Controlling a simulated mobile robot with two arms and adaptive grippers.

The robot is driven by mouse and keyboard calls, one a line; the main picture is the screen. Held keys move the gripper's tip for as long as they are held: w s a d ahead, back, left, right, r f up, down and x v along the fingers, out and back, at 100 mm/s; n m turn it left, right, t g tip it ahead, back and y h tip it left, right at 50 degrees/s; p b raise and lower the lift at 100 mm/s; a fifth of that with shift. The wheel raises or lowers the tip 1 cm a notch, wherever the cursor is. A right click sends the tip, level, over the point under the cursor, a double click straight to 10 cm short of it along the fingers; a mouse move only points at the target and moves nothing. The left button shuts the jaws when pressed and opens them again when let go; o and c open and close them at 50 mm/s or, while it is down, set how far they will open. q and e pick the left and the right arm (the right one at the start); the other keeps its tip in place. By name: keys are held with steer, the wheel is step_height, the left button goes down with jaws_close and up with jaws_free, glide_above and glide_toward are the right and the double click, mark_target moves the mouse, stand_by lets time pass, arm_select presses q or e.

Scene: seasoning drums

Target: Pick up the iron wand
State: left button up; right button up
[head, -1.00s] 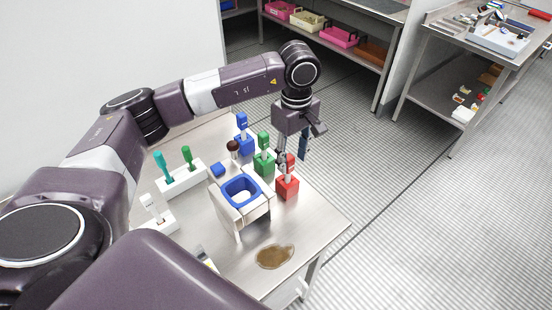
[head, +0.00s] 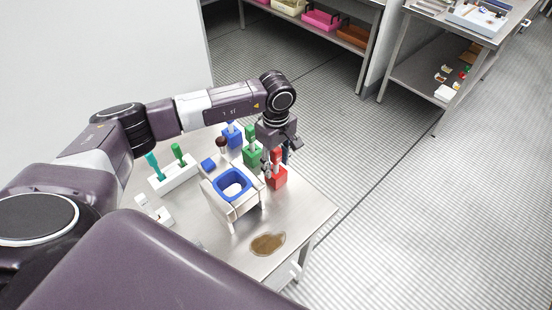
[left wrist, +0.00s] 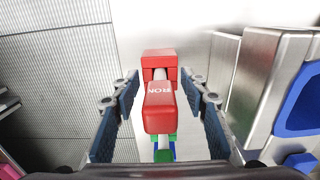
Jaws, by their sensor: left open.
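The iron wand (head: 276,155) has a red handle and stands upright in a red block (head: 277,179) near the right edge of the table. In the left wrist view, its handle (left wrist: 160,108) carries the letters IRON, with the red block (left wrist: 159,64) beyond it. My left gripper (head: 277,162) is open and low at the wand. In the left wrist view, the blue-padded fingers of the left gripper (left wrist: 160,92) stand on both sides of the handle, with gaps on each side. My right gripper is not in view.
Close by are a green wand (head: 252,150), a blue wand (head: 231,134) and a metal stand with a blue-rimmed basin (head: 232,184). A white rack (head: 176,178) holds teal and green sticks. A brown puddle (head: 268,243) lies near the front. Clear table surrounds the puddle.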

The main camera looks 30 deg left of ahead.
arm_select(q)
steer(key=c, duration=0.3)
steer(key=shift+a, duration=0.1)
steer(key=c, duration=0.8)
jaws_close()
steer(key=shift+r, duration=0.15)
